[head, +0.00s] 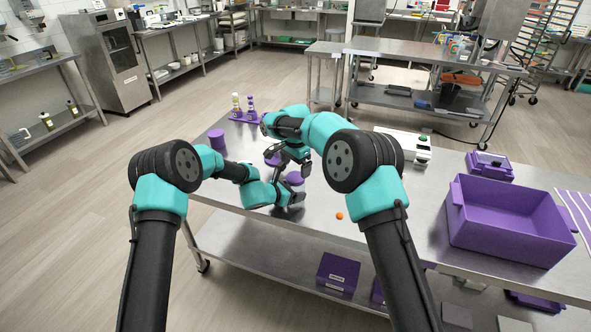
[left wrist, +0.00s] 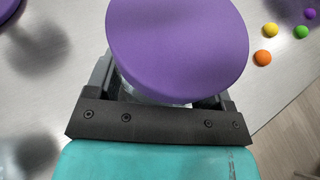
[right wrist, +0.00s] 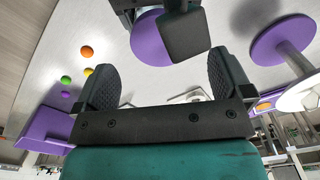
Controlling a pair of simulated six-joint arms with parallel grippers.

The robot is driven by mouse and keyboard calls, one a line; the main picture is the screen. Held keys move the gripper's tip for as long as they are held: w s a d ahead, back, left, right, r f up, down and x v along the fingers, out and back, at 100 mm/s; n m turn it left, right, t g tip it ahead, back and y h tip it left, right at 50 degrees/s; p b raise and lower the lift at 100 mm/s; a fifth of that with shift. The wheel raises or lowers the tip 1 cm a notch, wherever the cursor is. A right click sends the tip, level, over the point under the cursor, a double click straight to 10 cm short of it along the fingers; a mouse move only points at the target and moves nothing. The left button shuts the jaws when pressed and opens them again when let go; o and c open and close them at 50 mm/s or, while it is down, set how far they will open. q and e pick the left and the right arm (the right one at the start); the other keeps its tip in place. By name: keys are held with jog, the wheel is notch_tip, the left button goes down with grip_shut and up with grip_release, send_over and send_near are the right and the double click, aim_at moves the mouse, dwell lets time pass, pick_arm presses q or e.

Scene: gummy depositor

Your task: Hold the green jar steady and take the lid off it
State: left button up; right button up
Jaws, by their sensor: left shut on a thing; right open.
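A jar with a wide round purple lid (left wrist: 178,45) stands in my left gripper (head: 290,200), whose fingers are shut around its sides just below the lid. Only a sliver of clear jar wall (left wrist: 155,97) shows, so I cannot see the green contents. In the head view the purple lid (head: 294,178) sits between my two arms. My right gripper (right wrist: 163,78) is open and empty, its two padded fingers spread apart. It is above and beside the lid (right wrist: 147,50), which is partly hidden behind my left gripper in the right wrist view.
Several loose gummy balls, including an orange one (head: 339,215), lie on the steel table. A large purple bin (head: 510,225) stands at right, a white machine (head: 405,147) behind, a purple rack (head: 246,116) at the back.

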pick_arm(q)
jog(key=o, duration=1.7)
jog(key=shift+a, duration=0.1)
jog(key=v, duration=1.7)
jog(key=shift+s+r, duration=0.1)
jog(key=shift+r, duration=0.1)
